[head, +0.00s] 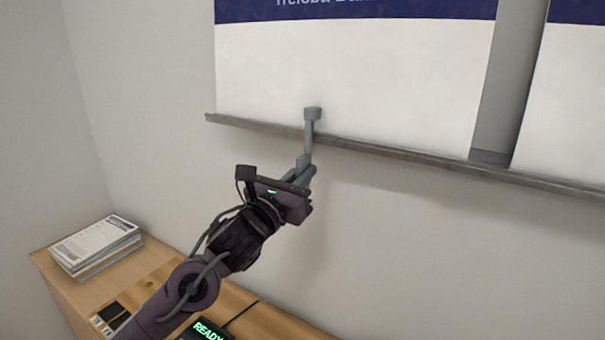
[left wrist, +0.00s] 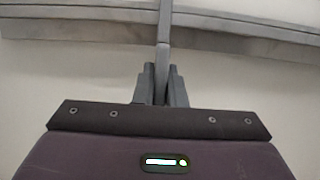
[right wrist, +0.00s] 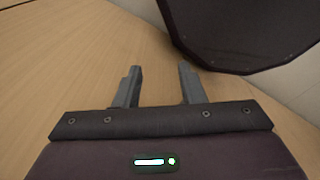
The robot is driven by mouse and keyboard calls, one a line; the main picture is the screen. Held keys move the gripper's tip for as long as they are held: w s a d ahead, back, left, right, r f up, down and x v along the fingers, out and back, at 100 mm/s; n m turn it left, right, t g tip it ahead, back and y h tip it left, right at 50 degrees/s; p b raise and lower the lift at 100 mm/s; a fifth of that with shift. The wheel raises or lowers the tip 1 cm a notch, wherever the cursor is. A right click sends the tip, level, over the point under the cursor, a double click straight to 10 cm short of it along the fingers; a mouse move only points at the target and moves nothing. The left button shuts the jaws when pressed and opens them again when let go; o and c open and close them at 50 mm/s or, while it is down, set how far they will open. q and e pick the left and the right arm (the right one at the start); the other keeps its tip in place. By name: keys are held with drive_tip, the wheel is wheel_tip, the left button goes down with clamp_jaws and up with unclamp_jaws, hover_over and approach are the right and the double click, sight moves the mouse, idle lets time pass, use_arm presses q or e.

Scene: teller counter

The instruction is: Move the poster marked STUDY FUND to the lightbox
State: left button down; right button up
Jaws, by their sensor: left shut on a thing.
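A large white poster (head: 350,75) with a dark blue band and partly cut-off white lettering stands on a grey wall ledge (head: 400,153). A second white poster (head: 560,110) stands to its right, mostly out of frame. The words STUDY FUND are not readable on either. A grey handle (head: 312,114) rises in front of the first poster's lower edge. My left gripper (head: 304,170) is just below the ledge, shut on this handle, whose stem also shows in the left wrist view (left wrist: 162,55). My right gripper (right wrist: 159,72) is open and empty. No lightbox is identifiable.
A wooden counter (head: 155,268) runs below. It carries a stack of papers (head: 95,245) at the left, small dark items (head: 108,312) and a device reading READY (head: 208,330). The wall between ledge and counter is bare. The right wrist view shows a wood surface (right wrist: 60,65).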

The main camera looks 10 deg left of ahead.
use_arm(q)
drive_tip(key=shift+r, duration=0.2)
drive_tip(key=shift+r+p, duration=0.55)
drive_tip(key=shift+r, duration=0.45)
drive_tip(key=s+a+r+b, duration=0.1)
drive_tip(key=s+a+r, duration=0.1)
drive_tip(key=s, duration=0.7)
drive_tip(key=shift+s+a, duration=0.15)
drive_tip(key=shift+a, duration=0.75)
